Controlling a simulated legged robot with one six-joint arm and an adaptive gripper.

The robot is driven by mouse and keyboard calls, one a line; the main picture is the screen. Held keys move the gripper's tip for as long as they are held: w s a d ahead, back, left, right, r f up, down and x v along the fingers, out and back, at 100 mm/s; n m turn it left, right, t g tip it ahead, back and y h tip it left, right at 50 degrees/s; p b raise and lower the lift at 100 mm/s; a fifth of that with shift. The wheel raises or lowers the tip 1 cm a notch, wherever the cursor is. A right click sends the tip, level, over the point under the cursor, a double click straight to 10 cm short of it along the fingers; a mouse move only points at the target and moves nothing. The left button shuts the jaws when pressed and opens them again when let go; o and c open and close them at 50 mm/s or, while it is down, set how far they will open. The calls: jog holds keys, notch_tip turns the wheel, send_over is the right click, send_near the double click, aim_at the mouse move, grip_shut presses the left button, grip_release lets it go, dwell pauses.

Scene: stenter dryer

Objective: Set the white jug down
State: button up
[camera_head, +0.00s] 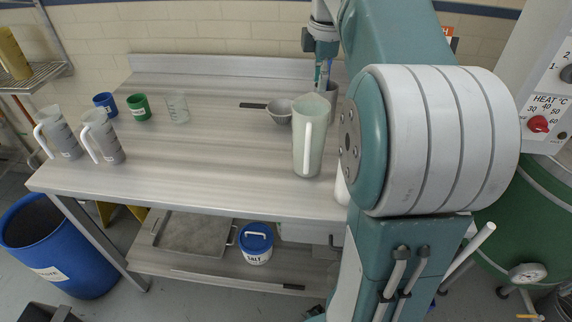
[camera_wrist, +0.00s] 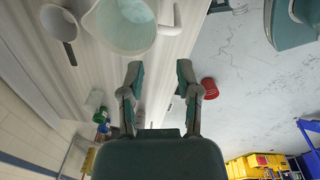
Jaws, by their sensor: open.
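The white jug (camera_head: 311,150) stands upright on the grey bench (camera_head: 215,135), near its front edge and left of my arm. Its handle faces the front in the head view. In the wrist view the jug (camera_wrist: 112,28) is cut by the top edge, its mouth showing. My gripper (camera_wrist: 159,72) is open and empty. The jug's handle (camera_wrist: 171,27) lies just past the fingertips in that view, with none of it between them. Any touch there cannot be told. I cannot make out the fingers clearly in the head view.
Two white jugs (camera_head: 104,138) (camera_head: 58,133), a blue cup (camera_head: 105,103), a green cup (camera_head: 139,107) and a clear beaker (camera_head: 177,109) stand at the left. The middle of the bench is clear.

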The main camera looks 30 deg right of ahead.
jog(key=s+a+f+m+t, duration=0.1)
jog(key=s+a+m, duration=0.25)
jog(key=a, duration=0.35)
jog(key=s+a+f+m+t, duration=0.2)
jog(key=s+a+m, duration=0.1)
jog(key=s+a, duration=0.3)
jog(key=s+a+f+m+t, duration=0.1)
jog(key=s+a+f+m, duration=0.5)
jog(key=s+a+f, duration=0.1)
jog(key=shift+s+a+f+m+t, duration=0.25)
jog(key=shift+f+m+t, duration=0.15)
jog(key=shift+f, duration=0.1)
